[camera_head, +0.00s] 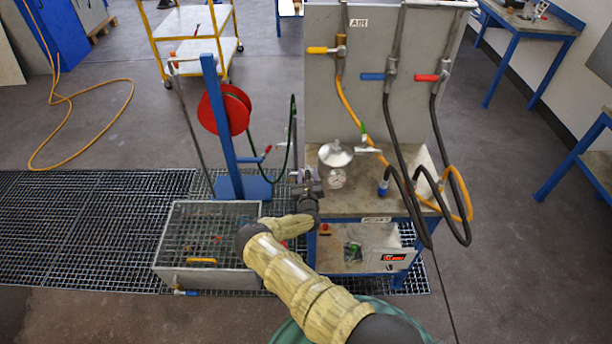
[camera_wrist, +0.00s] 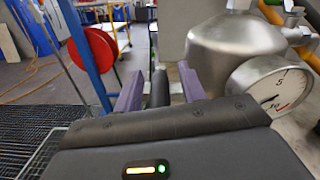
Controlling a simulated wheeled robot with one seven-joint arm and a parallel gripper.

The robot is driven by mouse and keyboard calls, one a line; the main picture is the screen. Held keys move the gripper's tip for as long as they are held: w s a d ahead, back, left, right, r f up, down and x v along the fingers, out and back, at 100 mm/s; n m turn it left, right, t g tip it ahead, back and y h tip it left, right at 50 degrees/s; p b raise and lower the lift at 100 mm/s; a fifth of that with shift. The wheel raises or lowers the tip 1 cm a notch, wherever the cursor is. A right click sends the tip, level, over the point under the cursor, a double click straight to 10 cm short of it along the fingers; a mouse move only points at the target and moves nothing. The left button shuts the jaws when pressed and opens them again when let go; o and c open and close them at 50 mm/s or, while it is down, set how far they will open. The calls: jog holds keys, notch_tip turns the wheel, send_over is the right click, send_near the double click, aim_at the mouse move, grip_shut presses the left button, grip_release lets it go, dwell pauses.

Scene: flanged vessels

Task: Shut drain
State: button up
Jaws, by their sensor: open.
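My gripper (camera_head: 307,178) is at the left edge of the bench, just left of the steel vessel (camera_head: 335,156). Its two purple fingers are apart in the wrist view (camera_wrist: 160,88). A dark upright shape shows between them; I cannot tell whether it is touched. The vessel and its round gauge (camera_wrist: 268,92) are right of the fingers. A small green handle (camera_head: 363,131) stands upright by the vessel's top right. Low on the floor, a blue-handled valve (camera_head: 185,292) sits at the front of the grated metal tank (camera_head: 208,277). No part is marked as a drain.
A panel (camera_head: 362,105) behind the bench carries yellow, blue and red valve handles with hanging hoses. A red hose reel (camera_head: 226,109) on a blue post stands left of my gripper. A yellow trolley (camera_head: 197,50) is behind. Floor to the left has grating (camera_head: 75,225).

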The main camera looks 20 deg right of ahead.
jog(key=shift+f, duration=0.1)
jog(key=shift+s+a+f, duration=0.1)
jog(key=shift+s+a, duration=0.05)
jog(key=b+v, duration=0.3)
jog(key=v, duration=1.4)
jog(key=shift+r, duration=0.25)
